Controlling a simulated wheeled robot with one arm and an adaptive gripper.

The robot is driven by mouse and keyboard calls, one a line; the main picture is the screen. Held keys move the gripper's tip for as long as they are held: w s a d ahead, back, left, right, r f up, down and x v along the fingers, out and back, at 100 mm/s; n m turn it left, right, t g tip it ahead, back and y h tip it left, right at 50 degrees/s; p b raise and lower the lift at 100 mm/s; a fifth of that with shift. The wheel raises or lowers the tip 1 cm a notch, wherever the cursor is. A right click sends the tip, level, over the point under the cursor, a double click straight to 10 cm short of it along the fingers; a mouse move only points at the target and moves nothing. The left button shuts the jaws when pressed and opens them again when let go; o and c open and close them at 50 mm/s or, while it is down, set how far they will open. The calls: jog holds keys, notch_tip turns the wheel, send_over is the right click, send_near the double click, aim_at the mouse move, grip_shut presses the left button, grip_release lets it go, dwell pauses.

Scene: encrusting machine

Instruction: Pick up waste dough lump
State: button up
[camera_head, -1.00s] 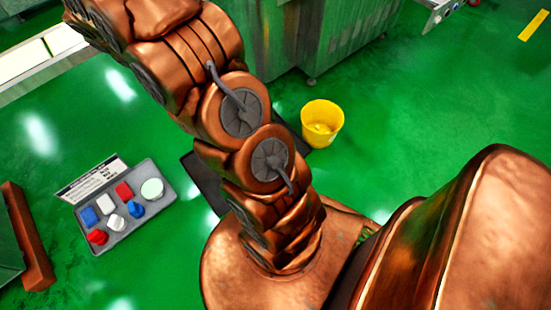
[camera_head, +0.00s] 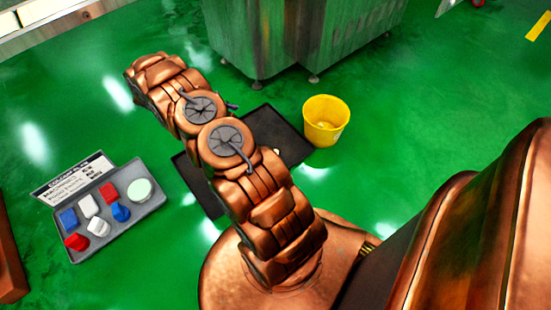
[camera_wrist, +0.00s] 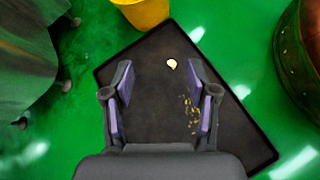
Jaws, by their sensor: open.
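A small pale dough lump (camera_wrist: 172,63) lies on a dark mat (camera_wrist: 240,140) in the wrist view, near the mat's far side. My gripper (camera_wrist: 163,82) is open and empty above the mat, its two purple-padded fingers spread to the left and right. The lump shows just beyond the fingertips, between them but nearer the right finger. Nothing is between the pads. In the head view my arm hides part of the mat (camera_head: 275,128), and a small pale spot at its right side may be the lump (camera_head: 276,151).
Scattered crumbs (camera_wrist: 192,115) lie on the mat. A metal machine (camera_head: 300,35) stands behind. A grey tray (camera_head: 150,205) of coloured items lies on the green floor at left.

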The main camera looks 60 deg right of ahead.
jog(key=s+d+f+n+b, duration=0.1)
jog(key=s+d+f+b, duration=0.1)
jog(key=f, duration=0.7)
jog(key=s+d+f+n+h+b, duration=0.1)
jog(key=f+b, duration=0.3)
jog(key=f, duration=0.6)
jog(key=s+d+f+n+h+b, duration=0.1)
jog(key=s+d+f+b, duration=0.1)
jog(key=f, duration=0.8)
jog(key=shift+s+d+f+g+b, duration=0.25)
jog(key=shift+s+d+g+b, duration=0.1)
jog(key=shift+d+b, duration=0.35)
jog(key=shift+b+x, duration=1.15)
jog(key=shift+x, duration=2.75)
jog(key=shift+r, duration=0.1)
jog(key=shift+c, duration=0.4)
jog(key=c, duration=0.8)
